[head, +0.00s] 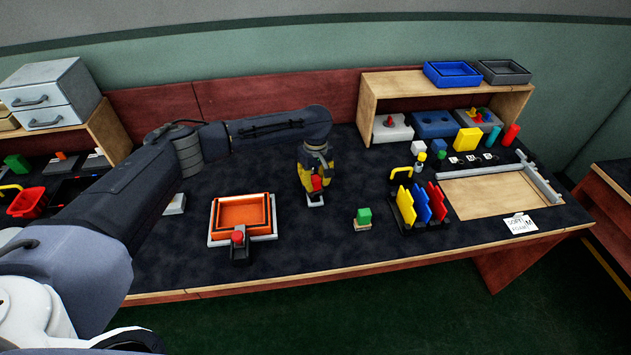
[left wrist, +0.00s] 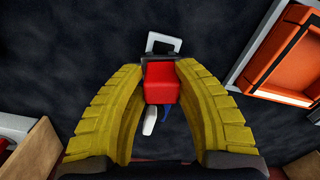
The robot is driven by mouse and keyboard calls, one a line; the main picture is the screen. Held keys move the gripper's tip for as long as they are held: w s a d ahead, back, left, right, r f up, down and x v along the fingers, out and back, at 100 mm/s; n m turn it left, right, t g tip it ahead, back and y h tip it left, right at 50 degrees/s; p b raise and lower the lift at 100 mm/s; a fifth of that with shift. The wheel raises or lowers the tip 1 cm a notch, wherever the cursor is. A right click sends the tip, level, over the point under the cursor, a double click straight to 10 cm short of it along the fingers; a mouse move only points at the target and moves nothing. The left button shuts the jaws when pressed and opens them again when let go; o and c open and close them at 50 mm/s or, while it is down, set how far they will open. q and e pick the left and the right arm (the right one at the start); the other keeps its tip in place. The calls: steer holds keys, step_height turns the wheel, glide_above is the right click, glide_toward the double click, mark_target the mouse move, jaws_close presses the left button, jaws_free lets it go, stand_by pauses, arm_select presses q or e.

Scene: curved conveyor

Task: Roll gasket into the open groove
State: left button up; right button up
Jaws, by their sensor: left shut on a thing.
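My left gripper (head: 316,181) is over the middle of the dark table, pointing down, its yellow fingers shut on a red block-like handle (left wrist: 161,82). A pale square frame with a dark centre (left wrist: 152,42) shows just beyond the handle; I cannot tell whether it is part of the held tool. The held thing's lower end is close to the table in the head view; contact is unclear. An orange rectangular frame (head: 243,199) lies on a pale base to the left, and also shows in the left wrist view (left wrist: 294,75). I cannot make out gasket or groove. My right gripper is out of view.
A black clamp-like block with a red top (head: 238,239) stands at the orange frame's front edge. A rack with yellow, blue and red plates (head: 421,205) stands farther right.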

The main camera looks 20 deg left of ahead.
arm_select(q)
steer(key=shift+f, duration=0.35)
stand_by(0.8)
steer(key=shift+r, duration=3.5)
